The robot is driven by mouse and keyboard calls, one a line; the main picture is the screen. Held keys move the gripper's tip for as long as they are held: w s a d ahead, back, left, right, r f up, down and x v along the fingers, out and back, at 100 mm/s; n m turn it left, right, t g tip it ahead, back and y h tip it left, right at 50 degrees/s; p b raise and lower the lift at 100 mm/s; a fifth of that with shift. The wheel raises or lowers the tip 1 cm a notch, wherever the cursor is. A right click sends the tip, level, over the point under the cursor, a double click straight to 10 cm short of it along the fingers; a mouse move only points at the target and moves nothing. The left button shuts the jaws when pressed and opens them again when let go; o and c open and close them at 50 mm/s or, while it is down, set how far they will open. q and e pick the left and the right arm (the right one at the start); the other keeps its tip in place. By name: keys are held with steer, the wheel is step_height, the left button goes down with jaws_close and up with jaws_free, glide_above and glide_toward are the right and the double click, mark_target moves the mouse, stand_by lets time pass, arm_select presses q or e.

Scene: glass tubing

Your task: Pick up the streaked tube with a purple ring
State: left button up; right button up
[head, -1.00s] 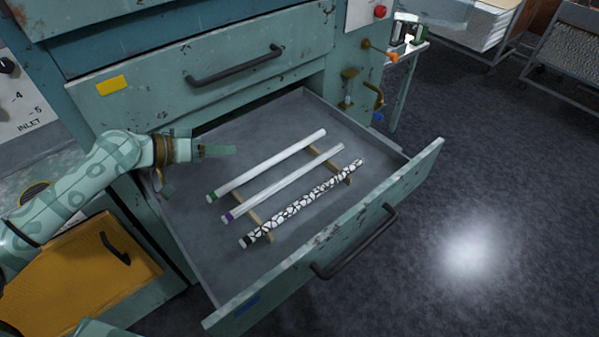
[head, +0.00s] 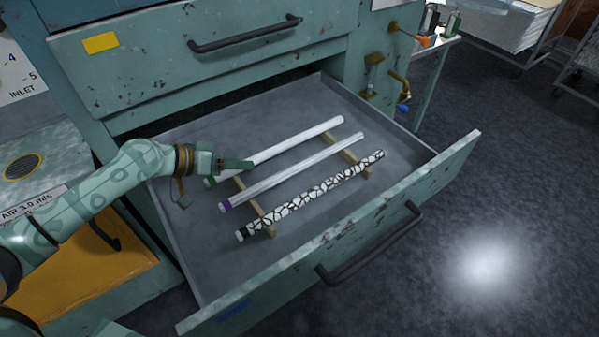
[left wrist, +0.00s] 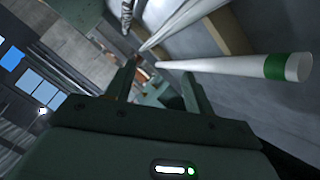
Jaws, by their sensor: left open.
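The streaked tube (head: 300,171) lies in the middle of three tubes in the open drawer, with a purple ring (head: 228,204) at its near left end. Behind it is a plain white tube (head: 300,140) with a green ring, also in the left wrist view (left wrist: 220,64). In front is a black-and-white crackle-patterned tube (head: 325,190) with a dark ring. My left gripper (head: 217,181) is open and empty over the drawer's left part, near the green-ringed end. One finger overlaps the white tube in the head view; contact cannot be told. My right gripper is not in view.
The tubes rest across two tan wooden strips (head: 258,212) in the grey drawer (head: 195,250). The drawer's front wall (head: 440,178), with a dark handle, stands in front. A closed drawer (head: 215,65) overhangs at the back. Bare drawer floor lies around the tubes.

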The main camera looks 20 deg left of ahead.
arm_select(q)
steer(key=b, duration=0.2)
glide_toward(291, 167)
steer(key=x, duration=0.5)
steer(key=shift+w+a+f, duration=0.1)
steer(key=shift+a+f, duration=0.05)
steer(key=shift+a, duration=0.05)
steer(key=b+x, duration=0.2)
steer(key=x, duration=0.3)
steer(key=shift+d, duration=0.2)
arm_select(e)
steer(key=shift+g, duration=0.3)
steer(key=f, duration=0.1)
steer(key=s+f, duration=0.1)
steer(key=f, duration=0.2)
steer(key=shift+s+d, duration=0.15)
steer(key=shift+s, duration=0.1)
arm_select(q)
steer(key=shift+c, duration=1.2)
steer(key=c, duration=0.8)
